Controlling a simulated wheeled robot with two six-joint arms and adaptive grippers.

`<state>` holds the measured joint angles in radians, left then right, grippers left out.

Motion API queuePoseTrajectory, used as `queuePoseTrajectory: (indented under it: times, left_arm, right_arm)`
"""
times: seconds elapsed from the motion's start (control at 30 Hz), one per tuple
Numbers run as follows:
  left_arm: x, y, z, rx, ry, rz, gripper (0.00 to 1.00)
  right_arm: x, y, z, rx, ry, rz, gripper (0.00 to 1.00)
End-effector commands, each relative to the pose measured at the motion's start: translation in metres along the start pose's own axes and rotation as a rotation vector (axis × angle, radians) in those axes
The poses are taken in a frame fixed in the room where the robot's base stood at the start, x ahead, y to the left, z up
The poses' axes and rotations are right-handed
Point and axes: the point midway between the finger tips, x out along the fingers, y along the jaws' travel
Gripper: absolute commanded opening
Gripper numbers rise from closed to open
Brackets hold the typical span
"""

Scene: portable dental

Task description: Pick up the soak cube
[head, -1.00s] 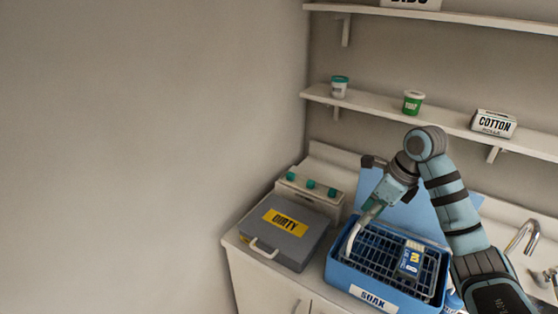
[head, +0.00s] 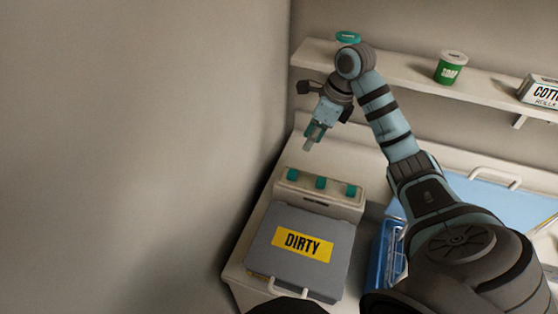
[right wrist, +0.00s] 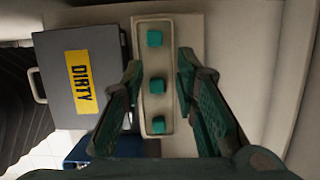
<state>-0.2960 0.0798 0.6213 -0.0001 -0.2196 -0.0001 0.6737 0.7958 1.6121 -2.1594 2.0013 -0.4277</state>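Three teal cubes sit in a row on a pale tray (head: 318,197) behind the grey box: a left one (head: 293,175), a middle one (head: 320,183) and a right one (head: 351,191). No label on them can be read. My right gripper (head: 311,141) is above and behind the tray, apart from the cubes. In the right wrist view its fingers (right wrist: 160,68) are spread and empty, with the tray (right wrist: 152,68) and the cubes, including the middle one (right wrist: 157,86), showing between them. My left gripper is not in view.
The grey DIRTY box (head: 270,235) stands in front of the tray. A shelf (head: 400,70) holds a green tub (head: 450,68) and cotton rolls (head: 540,92).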

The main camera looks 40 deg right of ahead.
Motion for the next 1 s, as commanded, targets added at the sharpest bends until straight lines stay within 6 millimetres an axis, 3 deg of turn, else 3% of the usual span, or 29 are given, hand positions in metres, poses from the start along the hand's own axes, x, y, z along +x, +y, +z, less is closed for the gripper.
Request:
queuePoseTrajectory:
  times: [0.3, 0.47, 0.57, 0.7, 0.93, 1.0]
  left_arm:
    - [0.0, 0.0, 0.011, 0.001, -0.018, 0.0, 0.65]
    - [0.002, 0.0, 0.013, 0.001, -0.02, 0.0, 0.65]
    - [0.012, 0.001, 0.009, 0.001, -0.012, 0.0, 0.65]
    - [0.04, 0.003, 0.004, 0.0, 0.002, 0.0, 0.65]
    - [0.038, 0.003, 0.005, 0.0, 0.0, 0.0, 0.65]
    - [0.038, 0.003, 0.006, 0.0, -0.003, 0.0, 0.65]
  right_arm:
    - [0.075, 0.001, 0.001, 0.002, 0.005, 0.006, 0.28]
    - [0.095, 0.001, 0.002, 0.001, 0.003, 0.002, 0.28]
    - [0.112, 0.002, 0.006, 0.0, 0.003, 0.004, 0.28]
    - [0.144, 0.002, 0.007, 0.0, 0.004, 0.002, 0.28]
    - [0.143, 0.002, 0.009, 0.0, 0.004, 0.0, 0.28]
    - [0.142, 0.002, 0.01, 0.0, 0.004, 0.0, 0.18]
